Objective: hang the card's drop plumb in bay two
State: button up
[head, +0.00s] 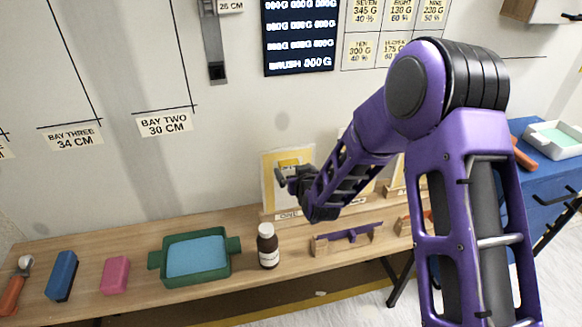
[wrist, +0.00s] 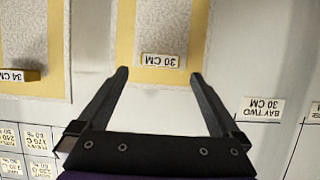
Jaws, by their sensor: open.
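A 34 CM drop (wrist: 32,75) is beside it. The bench holds a green tray (head: 195,278), a brown bottle (head: 267,247), a pink block (head: 115,275), a blue block (head: 62,277) and a purple tool (head: 346,236). A dark board (head: 298,35) hangs above.

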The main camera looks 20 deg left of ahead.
aim_at(290, 165)
jog(key=shift+x, duration=2.35)
jog(key=c, duration=1.4)
notch_tip(290, 165, up, 7)
jog(key=p, duration=0.2)
jog(key=shift+r, duration=0.1)
